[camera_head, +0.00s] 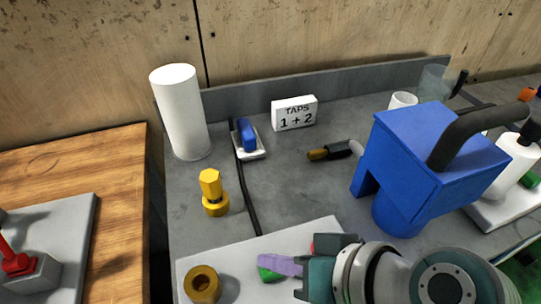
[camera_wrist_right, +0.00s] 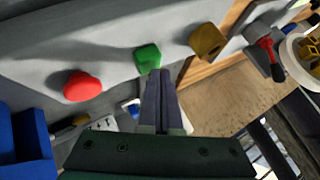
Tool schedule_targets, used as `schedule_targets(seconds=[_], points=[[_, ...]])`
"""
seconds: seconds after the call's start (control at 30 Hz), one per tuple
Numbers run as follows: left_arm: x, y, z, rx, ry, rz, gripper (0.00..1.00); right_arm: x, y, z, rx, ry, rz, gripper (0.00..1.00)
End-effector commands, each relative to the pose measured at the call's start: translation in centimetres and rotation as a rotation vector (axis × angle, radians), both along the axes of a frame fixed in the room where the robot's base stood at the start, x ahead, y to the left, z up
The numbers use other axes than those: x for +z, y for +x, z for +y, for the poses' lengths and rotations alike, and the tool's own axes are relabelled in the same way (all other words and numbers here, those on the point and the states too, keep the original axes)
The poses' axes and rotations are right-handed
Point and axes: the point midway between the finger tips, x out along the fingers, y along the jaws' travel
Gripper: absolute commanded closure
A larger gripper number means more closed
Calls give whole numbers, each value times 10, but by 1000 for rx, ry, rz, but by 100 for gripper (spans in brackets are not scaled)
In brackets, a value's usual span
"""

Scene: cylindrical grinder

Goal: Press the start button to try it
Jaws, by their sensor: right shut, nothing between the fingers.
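A green button (camera_head: 272,274) sits on a light grey panel (camera_head: 235,258) at the bottom of the head view; no label shows to name it as start. It also shows in the right wrist view (camera_wrist_right: 148,57). A red button (camera_wrist_right: 82,86) is beside it, mostly hidden behind my gripper in the head view. My right gripper (camera_head: 268,261) is shut and empty, its purple fingers over the green button. In the wrist view the fingertips (camera_wrist_right: 160,76) are close beside the button; I cannot tell whether they touch it. My left gripper is not in view.
A brass knob (camera_head: 203,284) is on the panel left of the green button.

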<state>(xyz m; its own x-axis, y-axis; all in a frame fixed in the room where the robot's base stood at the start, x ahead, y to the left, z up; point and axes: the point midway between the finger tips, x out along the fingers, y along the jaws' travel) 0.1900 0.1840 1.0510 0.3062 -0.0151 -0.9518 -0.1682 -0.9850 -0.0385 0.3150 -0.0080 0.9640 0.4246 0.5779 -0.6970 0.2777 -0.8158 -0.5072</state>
Motion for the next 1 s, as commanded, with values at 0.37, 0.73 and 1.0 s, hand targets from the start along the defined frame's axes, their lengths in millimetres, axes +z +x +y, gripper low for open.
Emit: schedule_targets(seconds=[0.37,0.73,1.0], points=[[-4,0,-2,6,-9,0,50,-5,0,0,0,0,0,100],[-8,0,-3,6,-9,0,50,-10,0,0,1,0,1,100],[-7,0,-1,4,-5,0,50,-10,0,0,1,0,1,100]])
